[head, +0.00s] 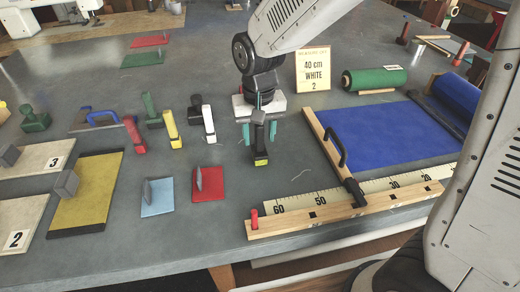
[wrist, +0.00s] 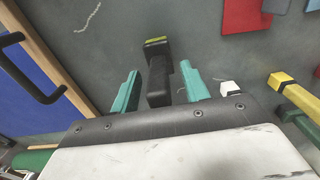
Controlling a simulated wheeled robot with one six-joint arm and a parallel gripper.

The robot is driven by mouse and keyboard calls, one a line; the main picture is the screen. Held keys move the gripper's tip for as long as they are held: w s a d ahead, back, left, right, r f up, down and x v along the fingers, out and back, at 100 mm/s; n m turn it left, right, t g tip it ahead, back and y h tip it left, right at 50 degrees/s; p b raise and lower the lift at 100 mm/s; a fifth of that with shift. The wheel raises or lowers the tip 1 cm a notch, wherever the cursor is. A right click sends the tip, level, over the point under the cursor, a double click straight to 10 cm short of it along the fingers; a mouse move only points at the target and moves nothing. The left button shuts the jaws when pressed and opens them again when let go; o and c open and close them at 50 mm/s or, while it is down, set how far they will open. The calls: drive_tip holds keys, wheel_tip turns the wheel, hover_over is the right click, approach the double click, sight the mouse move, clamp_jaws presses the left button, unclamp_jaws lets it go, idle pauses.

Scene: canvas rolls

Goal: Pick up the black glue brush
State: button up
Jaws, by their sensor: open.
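The black glue brush (wrist: 160,84) shows in the wrist view as a dark handle with a yellow-green end. It lies between the two teal fingers of my gripper (wrist: 160,73), with a visible gap on each side. In the head view my gripper (head: 260,134) is low over the grey table, left of the wooden frame. The brush's yellow end (head: 261,162) shows just below the fingers there. My gripper is open. The rear part of the brush is hidden by the gripper body in both views.
A white brush (head: 208,123), a yellow brush (head: 171,130) and a red brush (head: 134,135) lie to the left. A blue sheet (head: 385,135) and a wooden ruler bar (head: 340,212) are to the right. Bare table lies around the gripper.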

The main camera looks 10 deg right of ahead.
drive_tip(key=shift+f, duration=0.2)
clamp_jaws()
drive_tip(key=shift+r, duration=0.1)
drive_tip(key=shift+r, duration=0.4)
drive_tip(key=r, duration=0.2)
drive_tip(key=shift+s+d+r, duration=0.1)
drive_tip(key=shift+s+r, duration=0.2)
drive_tip(key=shift+r, duration=0.1)
drive_tip(key=s+d+r, duration=0.1)
drive_tip(key=s+d, duration=0.2)
drive_tip(key=s, duration=1.2)
